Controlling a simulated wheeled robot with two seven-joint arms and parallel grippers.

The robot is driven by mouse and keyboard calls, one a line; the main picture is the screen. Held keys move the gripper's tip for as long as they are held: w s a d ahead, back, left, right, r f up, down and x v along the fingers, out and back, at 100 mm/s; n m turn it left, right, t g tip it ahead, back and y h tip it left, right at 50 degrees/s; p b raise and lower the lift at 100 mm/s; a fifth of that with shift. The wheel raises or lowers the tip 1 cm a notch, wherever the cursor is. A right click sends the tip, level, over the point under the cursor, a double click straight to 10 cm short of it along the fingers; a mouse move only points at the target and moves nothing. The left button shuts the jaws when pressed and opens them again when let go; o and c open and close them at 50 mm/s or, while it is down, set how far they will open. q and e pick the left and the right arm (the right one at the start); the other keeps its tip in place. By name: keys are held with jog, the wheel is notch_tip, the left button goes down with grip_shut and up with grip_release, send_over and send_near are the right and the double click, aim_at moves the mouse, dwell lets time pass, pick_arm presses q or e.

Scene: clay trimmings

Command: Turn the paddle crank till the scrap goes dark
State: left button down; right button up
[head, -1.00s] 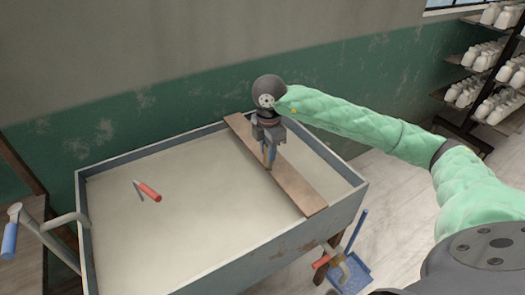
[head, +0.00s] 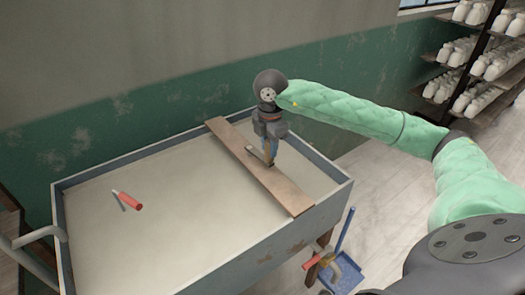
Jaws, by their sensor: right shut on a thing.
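My right gripper (head: 268,142) reaches down over a brown plank (head: 225,137) that lies across the tub. It is shut on an upright blue handle (head: 268,153), mostly covered by the fingers. A short grey metal bar (head: 256,153) shows just left of the handle, above the plank; it looks like the crank arm, though its joint is hidden. The tub (head: 140,150) holds a flat, pale grey-beige mass (head: 170,225), with no clear dark patch. I cannot make out a separate scrap or the paddle. My left gripper is out of view.
A red-handled tool (head: 128,201) lies in the tub's left part. A bent grey pipe (head: 38,236) stands at the left edge. A blue dustpan (head: 342,270) and a red-handled tan fitting (head: 326,257) are at the tub's front right. Shelves of white bottles (head: 470,75) stand at right.

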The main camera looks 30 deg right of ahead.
jog(key=shift+d, duration=0.1)
jog(key=d, duration=0.1)
jog(key=w+d+b, duration=0.1)
jog(key=d, duration=0.1)
jog(key=shift+w+d, duration=0.25)
dwell(0.4)
jog(key=shift+w+d+b, duration=0.55)
jog(key=shift+w+d, duration=0.75)
jog(key=shift+w, duration=0.15)
jog(key=shift+w, duration=0.1)
jog(key=shift+w+d, duration=0.35)
jog(key=shift+w, duration=0.55)
jog(key=shift+w+d, duration=0.35)
jog(key=shift+w, duration=0.5)
